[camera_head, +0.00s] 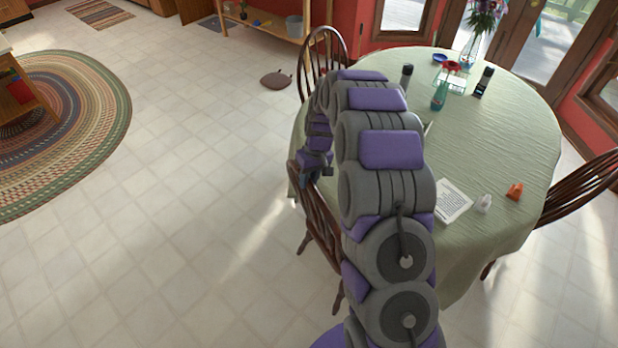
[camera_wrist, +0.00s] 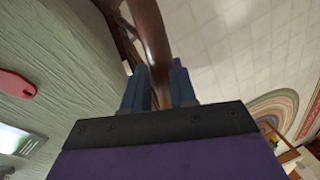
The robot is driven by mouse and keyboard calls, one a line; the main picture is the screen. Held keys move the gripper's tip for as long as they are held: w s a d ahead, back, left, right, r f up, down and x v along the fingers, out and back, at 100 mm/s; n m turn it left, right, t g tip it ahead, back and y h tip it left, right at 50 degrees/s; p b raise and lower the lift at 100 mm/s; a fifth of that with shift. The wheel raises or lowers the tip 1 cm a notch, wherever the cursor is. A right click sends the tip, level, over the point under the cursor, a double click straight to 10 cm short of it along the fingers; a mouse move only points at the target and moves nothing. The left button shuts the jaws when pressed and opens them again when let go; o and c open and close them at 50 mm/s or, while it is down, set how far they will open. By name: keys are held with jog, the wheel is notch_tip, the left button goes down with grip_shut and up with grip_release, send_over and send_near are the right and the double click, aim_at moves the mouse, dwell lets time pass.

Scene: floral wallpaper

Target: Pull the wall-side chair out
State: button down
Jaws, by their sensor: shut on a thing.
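A dark brown wooden chair (camera_head: 322,232) stands at the near left side of the round table, partly hidden behind my arm. My gripper (camera_head: 316,172) is at the top of this chair's back. In the wrist view my gripper (camera_wrist: 160,88) is shut on the curved brown top rail of the chair (camera_wrist: 152,35), which runs between the two fingers. A second chair (camera_head: 585,187) stands at the right side of the table, nearest the red wall and window. A third chair (camera_head: 323,52) stands at the far left side of the table.
The round table (camera_head: 500,135) has a pale green cloth and carries bottles, a paper (camera_head: 453,200), an orange item (camera_head: 515,191) and a flower vase (camera_head: 470,50). Tiled floor (camera_head: 180,190) is clear left of the held chair. A braided rug (camera_head: 95,110) lies farther left.

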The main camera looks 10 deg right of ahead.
jog(key=shift+a, duration=0.1)
jog(key=s+a+p, duration=0.1)
jog(key=s+a, duration=0.3)
jog(key=a, duration=1)
jog(key=s+a+p, duration=0.2)
jog(key=s+a, duration=0.2)
jog(key=a, duration=1.1)
jog(key=shift+s+p, duration=0.2)
jog(key=shift+p, duration=0.1)
jog(key=c, duration=0.9)
grip_release()
jog(key=shift+d, duration=0.15)
jog(key=shift+w, duration=0.1)
jog(key=d+r, duration=0.1)
jog(key=r, duration=0.4)
jog(key=d+r+p, duration=0.1)
jog(key=r, duration=0.5)
jog(key=w+d+r, duration=0.1)
jog(key=r, duration=0.5)
jog(key=shift+d, duration=0.15)
